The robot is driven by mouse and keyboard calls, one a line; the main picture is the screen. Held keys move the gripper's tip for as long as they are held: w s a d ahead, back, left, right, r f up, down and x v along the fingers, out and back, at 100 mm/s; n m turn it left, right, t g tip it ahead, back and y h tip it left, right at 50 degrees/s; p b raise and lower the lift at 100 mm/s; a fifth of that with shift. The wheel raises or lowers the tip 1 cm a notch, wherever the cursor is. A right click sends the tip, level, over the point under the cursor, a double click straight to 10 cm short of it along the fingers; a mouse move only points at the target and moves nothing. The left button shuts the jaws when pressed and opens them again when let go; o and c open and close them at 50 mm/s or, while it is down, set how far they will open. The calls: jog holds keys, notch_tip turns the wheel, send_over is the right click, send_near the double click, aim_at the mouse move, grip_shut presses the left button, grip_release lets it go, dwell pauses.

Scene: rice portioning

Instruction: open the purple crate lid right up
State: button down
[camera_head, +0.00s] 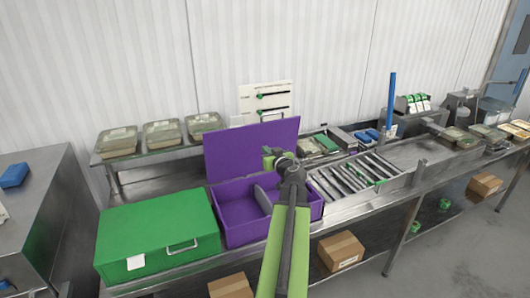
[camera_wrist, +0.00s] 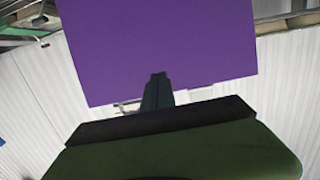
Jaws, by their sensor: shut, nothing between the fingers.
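The purple crate (camera_head: 238,235) stands on the metal counter with its inside showing. Its purple lid (camera_head: 232,152) stands up at the back edge, close to upright. A grey, rounded thing (camera_head: 263,199) shows inside the crate, partly behind my arm. My gripper (camera_head: 269,154) is shut and empty in front of the lid's face. In the wrist view, the lid (camera_wrist: 155,40) fills the upper middle, and my gripper's fingertips (camera_wrist: 158,77) overlap its edge. I cannot tell whether they touch it.
A shut green crate (camera_head: 155,228) with a handle stands directly left of the purple one. Right of it is a rack of metal slats (camera_head: 350,180). Lidded tubs (camera_head: 162,132) sit on a shelf behind. Cardboard boxes (camera_head: 340,250) lie below the counter.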

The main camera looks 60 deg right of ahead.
aim_at(255, 138)
jog(key=b+x, duration=0.1)
jog(key=x, duration=0.8)
jog(key=shift+w+f, duration=0.15)
jog(key=shift+w, duration=0.1)
jog(key=shift+w+d+r, duration=0.2)
jog(key=shift+w+d, duration=0.65)
jog(key=shift+w, duration=0.3)
jog(key=shift+r+x, duration=0.2)
jog(key=shift+x, duration=1.25)
jog(key=shift+w+d, duration=0.1)
jog(key=shift+w, duration=0.05)
jog(key=x, duration=0.2)
jog(key=shift+w+d, duration=0.15)
jog(key=shift+w, duration=0.1)
jog(key=v, duration=0.3)
jog(key=f+v, duration=0.1)
jog(key=v, duration=0.6)
jog(key=shift+s+f, duration=0.15)
jog(key=shift+f, duration=0.1)
